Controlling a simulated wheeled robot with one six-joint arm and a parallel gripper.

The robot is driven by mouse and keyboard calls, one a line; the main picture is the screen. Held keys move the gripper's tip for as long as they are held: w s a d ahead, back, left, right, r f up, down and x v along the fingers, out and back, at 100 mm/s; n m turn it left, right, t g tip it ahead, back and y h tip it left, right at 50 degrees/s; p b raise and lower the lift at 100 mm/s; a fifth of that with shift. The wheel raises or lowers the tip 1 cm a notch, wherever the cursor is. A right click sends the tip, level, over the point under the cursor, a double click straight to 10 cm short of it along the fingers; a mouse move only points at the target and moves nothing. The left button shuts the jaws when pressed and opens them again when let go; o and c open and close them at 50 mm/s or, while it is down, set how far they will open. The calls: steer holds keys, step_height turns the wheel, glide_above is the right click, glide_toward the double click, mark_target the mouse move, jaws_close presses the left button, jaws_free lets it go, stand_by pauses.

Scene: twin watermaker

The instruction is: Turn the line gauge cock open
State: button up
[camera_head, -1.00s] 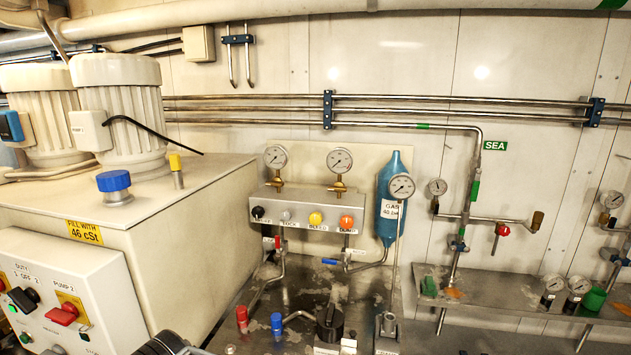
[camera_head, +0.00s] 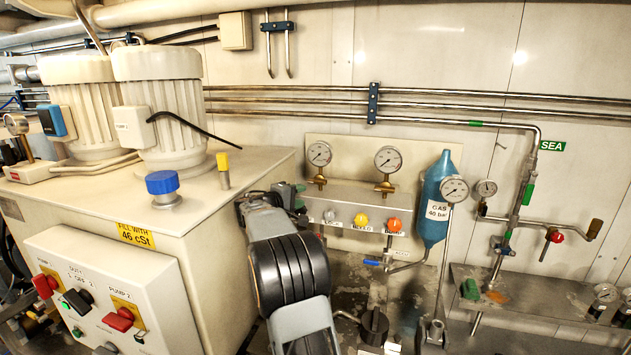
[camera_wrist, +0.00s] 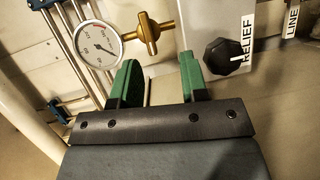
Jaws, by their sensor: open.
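Two round gauges stand above the valve panel in the head view, each on a brass cock. The left gauge (camera_head: 319,153) has its brass cock (camera_head: 319,182) just below it. In the wrist view a gauge (camera_wrist: 94,45) and a brass cock (camera_wrist: 149,34) show close up, the cock's handle lying across its stem. Which gauge is the line gauge is not clear from the head view. My gripper (camera_wrist: 157,76) is open and empty, its green fingers below the cock in the wrist view and apart from it. In the head view my gripper (camera_head: 291,194) is left of the left cock, partly hidden.
A black RELIEF knob (camera_wrist: 229,55) and a LINE label (camera_wrist: 292,23) are on the panel close by. Yellow (camera_head: 361,220) and orange (camera_head: 393,224) knobs are farther right. The pump tank (camera_head: 220,240) stands left of my arm, and a blue gas bottle (camera_head: 433,195) right of the panel.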

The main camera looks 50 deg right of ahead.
mark_target(316, 183)
steer(key=shift+h, duration=0.7)
steer(key=d+p, duration=0.1)
steer(key=d, duration=0.2)
steer(key=w+d+p, duration=0.1)
steer(key=d, duration=0.1)
steer(key=w+d+r+p, duration=0.1)
steer(key=d, duration=0.2)
steer(key=shift+d, duration=0.3)
steer(key=shift+d+f, duration=0.1)
steer(key=shift+d, duration=0.6)
jaws_close()
